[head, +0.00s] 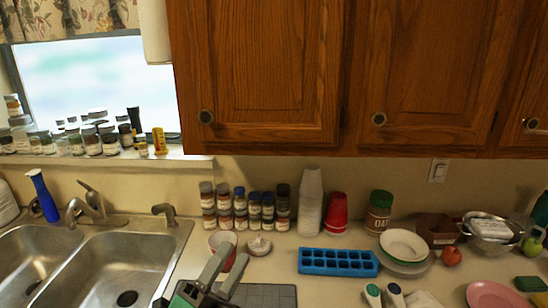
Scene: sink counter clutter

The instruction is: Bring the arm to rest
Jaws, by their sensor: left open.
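My left gripper (234,256) reaches up from the bottom edge of the head view, left of centre. Its two grey fingers are apart, with nothing seen between them. They show over the counter, in front of a small red-and-white bowl (216,239) that they partly cover. A dark grey board (270,296) lies by the gripper at the bottom edge. I cannot tell how high the fingers are above the counter. My right gripper does not show.
The double sink (120,260) is at left. A blue ice tray (338,262), spice jars (240,208) and stacked cups (310,200) stand around. Plates, a colander (488,236) and an apple (451,256) crowd the right. Wooden cabinets (340,75) hang above. Some bare counter is in front of the ice tray.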

